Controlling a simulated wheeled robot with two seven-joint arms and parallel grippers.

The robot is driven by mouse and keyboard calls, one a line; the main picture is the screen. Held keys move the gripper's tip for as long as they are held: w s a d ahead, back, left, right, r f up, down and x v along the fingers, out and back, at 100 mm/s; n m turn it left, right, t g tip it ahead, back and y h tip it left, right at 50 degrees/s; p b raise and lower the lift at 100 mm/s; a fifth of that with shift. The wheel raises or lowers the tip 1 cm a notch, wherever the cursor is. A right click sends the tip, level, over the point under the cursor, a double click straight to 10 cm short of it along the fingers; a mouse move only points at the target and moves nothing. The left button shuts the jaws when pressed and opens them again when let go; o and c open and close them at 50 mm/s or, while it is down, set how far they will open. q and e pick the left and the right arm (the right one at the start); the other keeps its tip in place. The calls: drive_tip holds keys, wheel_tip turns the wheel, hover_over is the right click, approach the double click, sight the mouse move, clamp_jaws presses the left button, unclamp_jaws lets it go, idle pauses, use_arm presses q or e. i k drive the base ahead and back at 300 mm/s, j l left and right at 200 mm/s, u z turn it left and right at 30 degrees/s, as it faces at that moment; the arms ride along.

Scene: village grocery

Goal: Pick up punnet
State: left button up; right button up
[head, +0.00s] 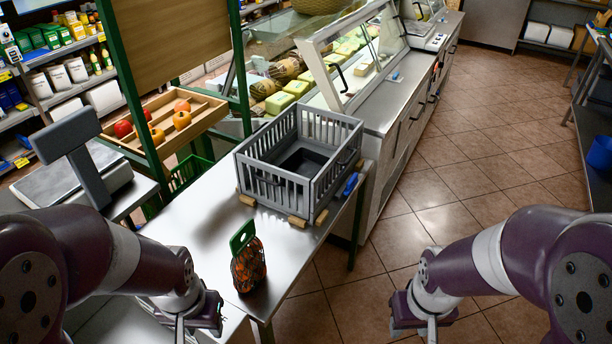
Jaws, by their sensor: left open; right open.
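A small pack with orange and dark contents and an upright green top (248,268) stands near the front edge of the steel table; it is the likeliest punnet in view, though its form is hard to make out. My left gripper (182,328) is open, at the bottom of the head view, left of the pack and apart from it. My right gripper (432,328) is open, over the floor to the right of the table, well away from the pack. The fingertips of both are partly cut off by the picture's lower edge.
A grey slatted crate (328,188) stands on wooden blocks at the table's (190,228) far end, beside a blue item (351,185). A scale (75,150) stands at the left. A wooden fruit tray (205,112) and glass-fronted counter lie behind. Tiled floor is free at right.

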sight(305, 163)
drive_tip(key=i+l+z, duration=0.2)
drive_tip(key=i+z, duration=0.5)
drive_tip(key=i, duration=0.15)
drive_tip(key=i+l+u, duration=0.15)
drive_tip(key=i+u, duration=0.2)
drive_tip(key=i+l+u, duration=0.75)
drive_tip(key=i, duration=0.15)
